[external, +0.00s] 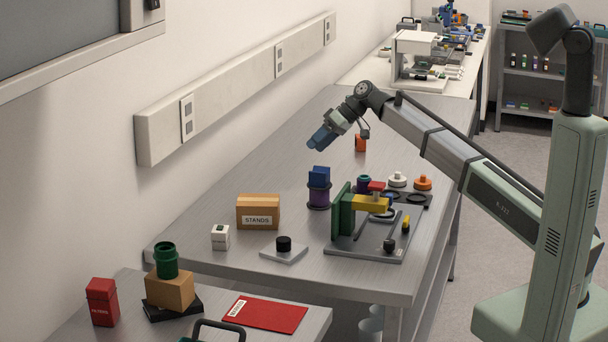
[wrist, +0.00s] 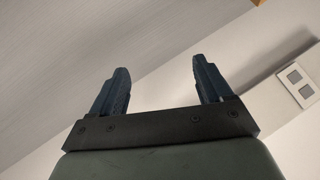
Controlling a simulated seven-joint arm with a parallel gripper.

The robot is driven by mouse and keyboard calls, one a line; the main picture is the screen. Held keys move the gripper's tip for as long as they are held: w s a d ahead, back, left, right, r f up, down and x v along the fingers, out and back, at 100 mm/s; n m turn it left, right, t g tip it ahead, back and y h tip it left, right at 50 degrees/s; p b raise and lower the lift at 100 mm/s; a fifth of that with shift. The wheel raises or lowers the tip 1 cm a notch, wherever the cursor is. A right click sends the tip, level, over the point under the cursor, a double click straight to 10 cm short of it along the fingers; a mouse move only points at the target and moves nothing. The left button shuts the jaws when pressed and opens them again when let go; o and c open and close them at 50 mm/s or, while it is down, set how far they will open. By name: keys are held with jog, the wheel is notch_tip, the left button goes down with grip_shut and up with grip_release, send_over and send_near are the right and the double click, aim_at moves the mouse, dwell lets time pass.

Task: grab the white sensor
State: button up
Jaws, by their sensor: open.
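My gripper (external: 318,140) is raised above the far part of the grey bench, toward the wall. In the wrist view its two blue fingers (wrist: 157,85) stand apart with nothing between them. A small white box-shaped item (external: 220,237) with a dark label stands near the front left of the bench, beside the cardboard box; it may be the white sensor, but I cannot tell for sure. A white round knob-like piece (external: 397,180) sits at the right of the bench. My gripper is well away from both. The wrist view shows neither.
A STANDS box (external: 258,212), a purple spool with a blue block (external: 319,188) and a green-and-yellow fixture (external: 372,215) stand on the bench. An orange item (external: 361,143) is behind my gripper. The wall trunking (external: 240,85) runs along the left. The bench's left middle is clear.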

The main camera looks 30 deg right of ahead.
jog(key=s+a+n+h, duration=0.1)
jog(key=s+a, duration=0.3)
jog(key=a, duration=0.3)
jog(key=s+a+n+g+h, duration=0.1)
jog(key=s+a, duration=0.2)
jog(key=a, duration=0.3)
jog(key=s+a, duration=0.4)
jog(key=a, duration=0.3)
jog(key=n+h, duration=0.3)
send_near(222, 227)
jog(key=x, duration=0.5)
jog(key=shift+s+f, duration=0.2)
jog(key=shift+f, duration=0.2)
jog(key=shift+w+x, duration=0.1)
jog(key=shift+x, duration=1.35)
jog(key=shift+w+x, duration=0.15)
jog(key=shift+x, duration=1.3)
jog(key=shift+a, duration=0.1)
jog(key=shift+c, duration=0.4)
jog(key=c, duration=1.2)
